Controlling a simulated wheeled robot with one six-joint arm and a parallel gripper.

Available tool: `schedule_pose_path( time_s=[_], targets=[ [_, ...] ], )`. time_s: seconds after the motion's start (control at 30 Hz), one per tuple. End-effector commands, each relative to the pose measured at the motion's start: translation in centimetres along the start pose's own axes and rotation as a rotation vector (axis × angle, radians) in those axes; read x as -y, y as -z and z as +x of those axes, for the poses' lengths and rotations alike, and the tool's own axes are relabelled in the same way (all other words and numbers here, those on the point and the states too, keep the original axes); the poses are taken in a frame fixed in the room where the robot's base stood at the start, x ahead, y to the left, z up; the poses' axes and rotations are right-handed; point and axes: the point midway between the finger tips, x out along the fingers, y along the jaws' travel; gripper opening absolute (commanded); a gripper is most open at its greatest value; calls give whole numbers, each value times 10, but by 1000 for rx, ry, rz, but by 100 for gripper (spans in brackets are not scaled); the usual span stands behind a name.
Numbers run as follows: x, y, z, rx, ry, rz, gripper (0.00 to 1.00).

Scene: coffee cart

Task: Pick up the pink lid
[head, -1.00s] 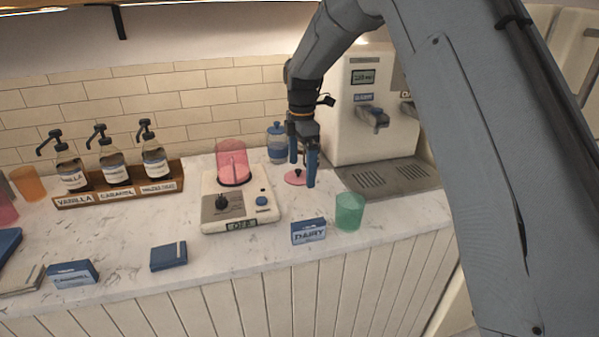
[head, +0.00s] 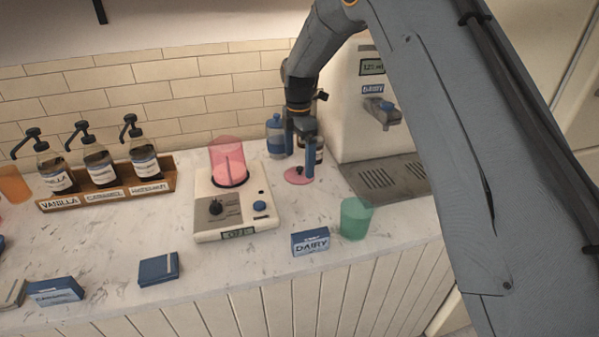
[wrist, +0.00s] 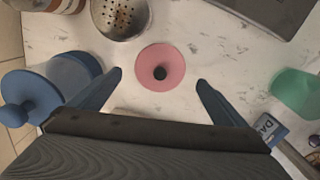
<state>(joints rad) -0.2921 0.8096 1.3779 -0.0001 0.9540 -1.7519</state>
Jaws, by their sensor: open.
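The pink lid (head: 298,176) is a flat disc with a dark knob. It lies on the marble counter between the blender base and the dispenser's drip tray. In the wrist view the pink lid (wrist: 160,66) lies ahead of and between my fingertips, with the knob at its middle. The wrist view also shows my gripper (wrist: 159,80) with both fingers spread wide, apart from the lid. The gripper partly hides the area behind the lid.
A blue-lidded jar (wrist: 62,80) stands close by the left finger in the wrist view. A metal perforated cup (wrist: 122,16) is near the lid. A green cup (head: 355,218), a dairy box (head: 310,242) and the blender (head: 232,205) stand around it. The drip tray (head: 385,180) is right.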

Motion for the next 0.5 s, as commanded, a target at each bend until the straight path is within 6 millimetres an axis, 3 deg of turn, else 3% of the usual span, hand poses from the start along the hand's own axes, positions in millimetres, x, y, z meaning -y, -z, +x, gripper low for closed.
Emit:
schedule_pose_path(
  time_s=[0.23, 0.5],
  targets=[
    [0, 2, 30, 0, 2, -2, 97],
    [-1, 2, 36, 0, -1, -3, 97]
  ],
)
